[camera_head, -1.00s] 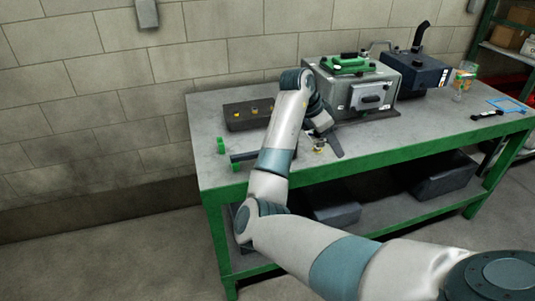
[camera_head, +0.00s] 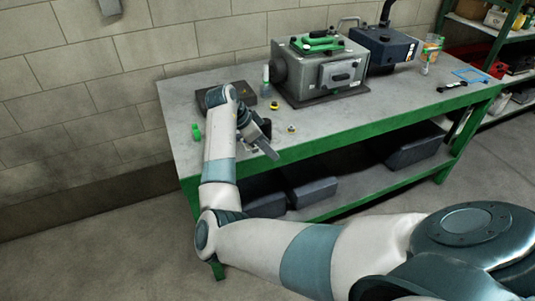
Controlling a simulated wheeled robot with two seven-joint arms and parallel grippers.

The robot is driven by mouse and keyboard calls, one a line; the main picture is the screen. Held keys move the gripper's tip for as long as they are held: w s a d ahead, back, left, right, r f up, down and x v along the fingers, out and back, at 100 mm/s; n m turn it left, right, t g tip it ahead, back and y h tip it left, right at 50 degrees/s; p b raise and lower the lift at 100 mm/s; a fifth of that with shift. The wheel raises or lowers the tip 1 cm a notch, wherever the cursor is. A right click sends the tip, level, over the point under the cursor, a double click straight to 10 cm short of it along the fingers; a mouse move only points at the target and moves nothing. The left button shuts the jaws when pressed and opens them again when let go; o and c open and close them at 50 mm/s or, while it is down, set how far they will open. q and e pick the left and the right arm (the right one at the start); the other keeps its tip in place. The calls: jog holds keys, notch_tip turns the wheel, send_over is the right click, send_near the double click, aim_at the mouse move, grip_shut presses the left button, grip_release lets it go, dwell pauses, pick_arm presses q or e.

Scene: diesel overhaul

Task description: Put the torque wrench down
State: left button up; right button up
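No torque wrench can be made out for certain. A green piece (camera_head: 196,132) stands at the left end of the bench (camera_head: 350,118), beside my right forearm, which may hide a dark bar near it. My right arm comes in from the right, bends at the lower left, and reaches up over the bench's front left part. My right gripper (camera_head: 266,142) is at the front edge, pointing right and down. Its dark fingers are small and partly hidden, so its opening and any hold are unclear. My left gripper is out of view.
A dark tray (camera_head: 241,92) lies behind my wrist. A grey engine block (camera_head: 325,70) with a green top and a dark blue unit (camera_head: 388,48) stand behind. The bench's front right is mostly clear.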

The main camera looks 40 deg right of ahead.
jog(key=shift+r, duration=0.1)
notch_tip(320, 180, down, 4)
jog(key=shift+p, duration=0.9)
jog(key=shift+f+b, duration=0.3)
jog(key=shift+f, duration=0.3)
jog(key=o, duration=1.6)
